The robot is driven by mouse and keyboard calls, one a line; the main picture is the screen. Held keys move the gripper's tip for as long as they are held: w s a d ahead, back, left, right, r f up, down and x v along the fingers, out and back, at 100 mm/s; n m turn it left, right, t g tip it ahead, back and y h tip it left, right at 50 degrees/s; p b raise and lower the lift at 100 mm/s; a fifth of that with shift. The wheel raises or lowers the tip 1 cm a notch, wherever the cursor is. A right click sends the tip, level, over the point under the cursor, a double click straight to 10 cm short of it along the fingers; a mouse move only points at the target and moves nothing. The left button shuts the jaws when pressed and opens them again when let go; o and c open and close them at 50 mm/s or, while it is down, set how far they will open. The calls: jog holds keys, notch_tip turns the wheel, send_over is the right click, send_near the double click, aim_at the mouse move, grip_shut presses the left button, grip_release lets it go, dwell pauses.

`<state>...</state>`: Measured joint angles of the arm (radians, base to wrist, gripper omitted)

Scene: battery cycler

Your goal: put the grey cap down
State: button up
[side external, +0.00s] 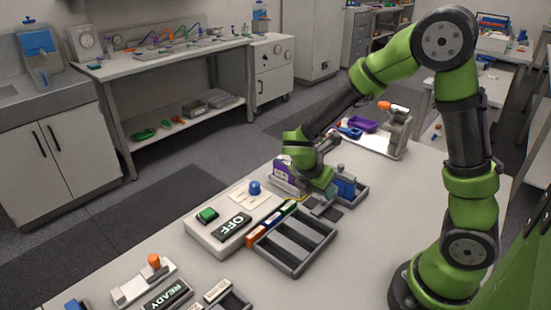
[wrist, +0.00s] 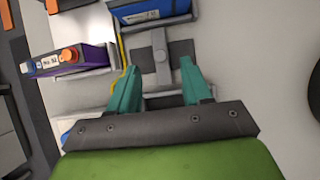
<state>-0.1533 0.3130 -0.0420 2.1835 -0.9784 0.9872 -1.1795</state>
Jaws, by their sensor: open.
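The grey cap (wrist: 161,62) appears as a narrow grey piece with a rounded knob, lying on a dark grey square pad (wrist: 181,49) in the wrist view. My gripper (wrist: 160,66) has its two teal fingers spread apart, one on each side of the cap, with visible gaps between. In the side external view, my gripper (side external: 322,190) is low over the bench beside the blue battery block; the cap cannot be made out clearly there.
A blue battery (wrist: 150,12) stands in a holder just beyond the pad. A purple battery with an orange knob (wrist: 70,60) is to the left, near a yellow cable (wrist: 122,55). An empty slotted grey tray (side external: 293,243) and an OFF panel (side external: 233,226) are nearer the camera.

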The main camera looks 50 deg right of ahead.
jog(key=s+a+r+m+t+y, duration=0.3)
jog(key=r+m, duration=0.5)
jog(key=m, duration=0.3)
jog(key=s+a+r+m+t+y, duration=0.4)
jog(key=s+a+r+m+y, duration=0.1)
jog(key=r+m, duration=0.4)
jog(key=shift+s+a+r+m, duration=0.3)
jog(key=shift+s+a+m, duration=0.45)
jog(key=shift+m, duration=0.35)
